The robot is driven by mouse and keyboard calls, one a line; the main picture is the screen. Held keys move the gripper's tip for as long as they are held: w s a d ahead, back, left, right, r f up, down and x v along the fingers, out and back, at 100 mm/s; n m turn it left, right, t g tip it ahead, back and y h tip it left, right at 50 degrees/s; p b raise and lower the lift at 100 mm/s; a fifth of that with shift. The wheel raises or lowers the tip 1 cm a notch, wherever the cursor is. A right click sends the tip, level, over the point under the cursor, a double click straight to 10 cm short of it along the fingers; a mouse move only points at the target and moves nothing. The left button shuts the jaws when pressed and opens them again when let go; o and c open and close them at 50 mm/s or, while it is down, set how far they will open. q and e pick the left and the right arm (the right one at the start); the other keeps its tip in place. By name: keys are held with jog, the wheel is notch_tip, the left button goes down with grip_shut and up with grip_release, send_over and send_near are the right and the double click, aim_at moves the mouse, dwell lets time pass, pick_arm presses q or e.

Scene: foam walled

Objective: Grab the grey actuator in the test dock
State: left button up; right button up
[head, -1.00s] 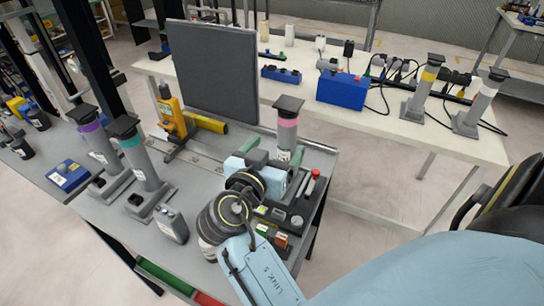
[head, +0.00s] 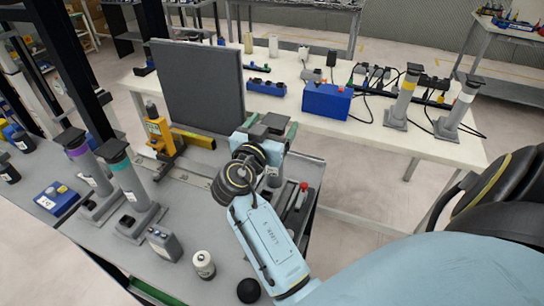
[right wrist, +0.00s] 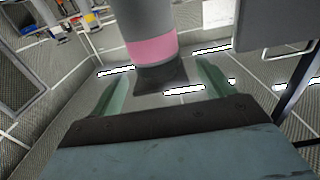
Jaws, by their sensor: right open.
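The grey actuator with a pink band shows in the right wrist view (right wrist: 152,48), with its dark flared cap between my fingers. In the head view my gripper hides most of it; a short grey piece of its body (head: 273,177) shows below. The test dock, a dark unit with a red button (head: 304,187), is partly hidden by my right arm. My right gripper (head: 270,127) is open, with one green finger on each side of the actuator's upper end. In the right wrist view a gap shows between the fingers (right wrist: 160,90) and the actuator. My left gripper is out of view.
Grey actuators with purple (head: 90,165) and teal (head: 128,180) bands stand at left. A dark panel (head: 200,95) and a yellow fixture (head: 163,135) stand behind. A white cylinder (head: 203,264) and a grey box (head: 163,243) are near the front. A white table (head: 350,135) lies beyond.

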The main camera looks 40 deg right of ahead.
jog(key=x, duration=0.2)
jog(key=shift+w+d, duration=0.2)
jog(key=shift+d, duration=0.05)
grip_shut()
dwell(0.4)
